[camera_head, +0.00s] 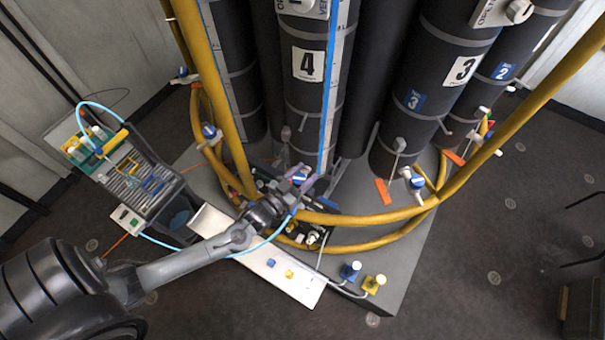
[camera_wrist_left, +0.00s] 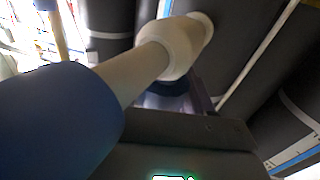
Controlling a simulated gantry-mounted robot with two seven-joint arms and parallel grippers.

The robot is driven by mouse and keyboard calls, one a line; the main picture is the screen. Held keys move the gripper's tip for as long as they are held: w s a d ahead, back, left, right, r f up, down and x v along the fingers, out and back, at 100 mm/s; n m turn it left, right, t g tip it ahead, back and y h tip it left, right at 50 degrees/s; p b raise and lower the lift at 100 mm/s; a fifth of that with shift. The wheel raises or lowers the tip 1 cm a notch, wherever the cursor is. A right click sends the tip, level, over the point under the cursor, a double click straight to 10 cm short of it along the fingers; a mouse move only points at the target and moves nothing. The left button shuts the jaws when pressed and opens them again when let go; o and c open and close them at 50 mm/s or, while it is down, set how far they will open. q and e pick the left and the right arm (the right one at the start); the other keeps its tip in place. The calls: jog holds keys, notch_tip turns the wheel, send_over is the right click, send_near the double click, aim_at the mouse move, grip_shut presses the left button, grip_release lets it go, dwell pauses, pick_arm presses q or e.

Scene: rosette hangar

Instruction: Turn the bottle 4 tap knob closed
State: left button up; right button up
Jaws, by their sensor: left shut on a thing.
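Bottle 4 (camera_head: 304,100) is a tall dark cylinder with a white label reading 4, upright at the centre of the head view. Its tap has a small blue and white knob (camera_head: 300,178) near the bottle's base. In the left wrist view, a large blue cylindrical part (camera_wrist_left: 60,125) and a white stem (camera_wrist_left: 150,65) fill the near left. The dark body of my gripper lies below them. The knob's exact turn angle is too small to tell.
Yellow curved rails (camera_head: 370,219) run around the bottles' grey base (camera_head: 405,265). Bottle 3 (camera_head: 430,95) stands to the right, with its own tap (camera_head: 415,180). A cart with tools (camera_head: 135,170) stands at the left. A white panel (camera_head: 275,275) lies in front.

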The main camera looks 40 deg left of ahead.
pick_arm(q)
jog(key=shift+d+m+h, duration=0.1)
jog(key=shift+m+h, duration=0.7)
jog(key=shift+h, duration=0.5)
jog(key=o, duration=1)
jog(key=shift+c, duration=0.2)
jog(key=s+a+b, duration=0.1)
jog(key=s, duration=0.9)
jog(key=shift+s+a, duration=0.35)
jog(key=shift+a, duration=0.05)
